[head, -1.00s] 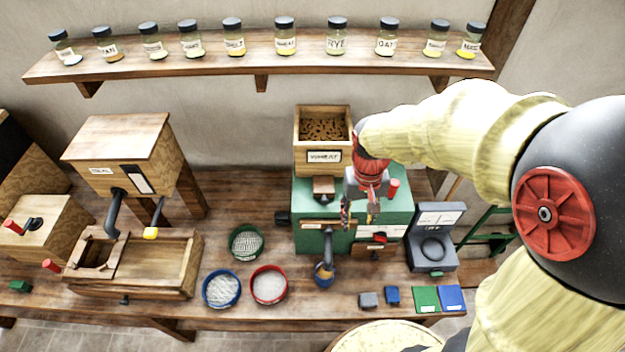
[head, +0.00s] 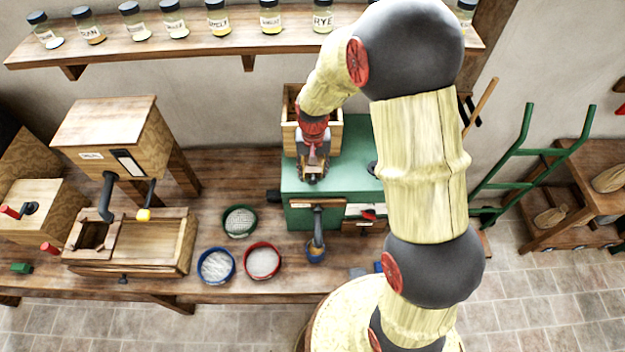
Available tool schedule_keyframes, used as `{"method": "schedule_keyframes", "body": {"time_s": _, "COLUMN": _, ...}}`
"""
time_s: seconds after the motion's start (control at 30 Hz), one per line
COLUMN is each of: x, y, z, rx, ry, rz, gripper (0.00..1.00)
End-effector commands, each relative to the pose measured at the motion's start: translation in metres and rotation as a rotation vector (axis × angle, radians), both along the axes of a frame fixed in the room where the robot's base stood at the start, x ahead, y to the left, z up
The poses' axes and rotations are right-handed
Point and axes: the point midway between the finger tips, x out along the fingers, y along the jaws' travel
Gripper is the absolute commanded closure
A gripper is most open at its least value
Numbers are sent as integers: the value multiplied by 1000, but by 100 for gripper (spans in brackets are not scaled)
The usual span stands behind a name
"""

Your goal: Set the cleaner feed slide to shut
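The green cleaner (head: 350,174) stands on the bench in the head view, with its wooden hopper (head: 332,138) at the back of its top. My gripper (head: 313,175) points down in front of the hopper, over the left part of the cleaner's top. A small bit of brown wood shows between the fingers, where the feed slide sits. The gripper covers most of the slide, so its position cannot be read. I cannot tell whether the fingers touch or grip it. My arm hides the right part of the cleaner.
A wooden mill (head: 110,135) stands further left. A jar shelf (head: 190,42) runs above. A green hand truck (head: 530,152) stands right.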

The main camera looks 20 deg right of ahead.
Motion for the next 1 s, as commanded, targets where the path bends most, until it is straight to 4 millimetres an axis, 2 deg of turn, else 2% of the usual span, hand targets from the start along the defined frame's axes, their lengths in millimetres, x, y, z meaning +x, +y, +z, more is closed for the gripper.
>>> {"method": "schedule_keyframes", "body": {"time_s": 0.03, "x": -1, "y": 0, "z": -13, "rx": 0, "ry": 2, "rz": 0, "gripper": 61}}
{"method": "schedule_keyframes", "body": {"time_s": 0.1, "x": -1, "y": 0, "z": -23, "rx": 1, "ry": 2, "rz": 0, "gripper": 61}}
{"method": "schedule_keyframes", "body": {"time_s": 0.27, "x": 0, "y": 0, "z": -38, "rx": 0, "ry": 1, "rz": 0, "gripper": 61}}
{"method": "schedule_keyframes", "body": {"time_s": 0.57, "x": 0, "y": 0, "z": -38, "rx": 0, "ry": 0, "rz": 1, "gripper": 62}}
{"method": "schedule_keyframes", "body": {"time_s": 1.0, "x": 0, "y": 0, "z": -38, "rx": 0, "ry": 0, "rz": 1, "gripper": 87}}
